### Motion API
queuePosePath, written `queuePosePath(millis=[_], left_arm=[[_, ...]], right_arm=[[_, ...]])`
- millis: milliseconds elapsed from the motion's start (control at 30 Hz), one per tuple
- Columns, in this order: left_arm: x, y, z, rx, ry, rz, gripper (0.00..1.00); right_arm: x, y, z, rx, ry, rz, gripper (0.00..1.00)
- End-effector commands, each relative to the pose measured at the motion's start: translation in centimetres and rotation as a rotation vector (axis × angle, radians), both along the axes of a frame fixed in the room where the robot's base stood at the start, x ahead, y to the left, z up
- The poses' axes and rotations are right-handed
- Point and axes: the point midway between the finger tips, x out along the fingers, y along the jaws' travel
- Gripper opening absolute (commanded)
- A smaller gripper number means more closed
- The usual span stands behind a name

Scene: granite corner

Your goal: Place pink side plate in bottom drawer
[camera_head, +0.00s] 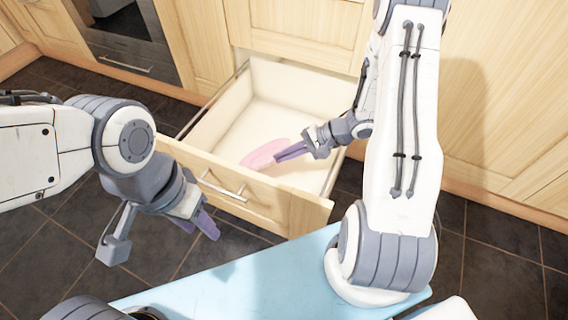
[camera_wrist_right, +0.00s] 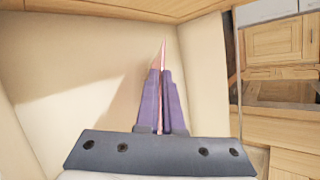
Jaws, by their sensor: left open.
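The bottom drawer (camera_head: 275,198) is pulled out from the wooden cabinet, with a pale interior. The pink side plate (camera_head: 262,151) is inside the drawer's outline, near its front panel. My right gripper (camera_head: 277,156) reaches into the drawer from the right and is shut on the plate's edge. In the right wrist view the plate (camera_wrist_right: 163,52) shows edge-on as a thin pink strip between the purple fingers (camera_wrist_right: 161,74). I cannot tell whether the plate touches the drawer floor. My left gripper (camera_head: 199,226) is open and empty, outside the drawer in front of its handle.
The drawer handle (camera_head: 222,186) faces my left gripper. An oven (camera_head: 124,38) is built in at the upper left. A light blue surface (camera_head: 235,285) lies in front of the drawer. The dark tiled floor (camera_head: 45,225) is clear. The rest of the drawer looks empty.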

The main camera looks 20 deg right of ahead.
Motion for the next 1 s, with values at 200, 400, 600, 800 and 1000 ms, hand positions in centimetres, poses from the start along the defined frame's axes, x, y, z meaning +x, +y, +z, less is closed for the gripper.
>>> queuePosePath(millis=[200,400,600,800,1000], left_arm=[[-0.01,0.01,-2.31,0.001,0.001,0.000,0.44],[-0.01,0.01,-2.05,0.000,0.000,0.000,0.44],[0.00,0.00,-1.95,0.000,0.000,0.000,0.44],[0.00,0.00,-1.96,0.000,0.000,0.000,0.44],[-0.02,0.01,-1.68,0.001,0.001,0.000,0.44]], right_arm=[[0.01,-0.03,-2.29,0.000,-0.001,0.000,0.00],[0.00,-0.03,-2.05,0.000,-0.001,0.000,0.00],[-0.02,-0.04,-2.27,0.000,0.001,-0.001,0.34],[-0.02,-0.03,-2.26,0.000,0.000,0.000,0.34],[-0.07,-0.26,-1.72,-0.001,-0.001,-0.002,0.34]])
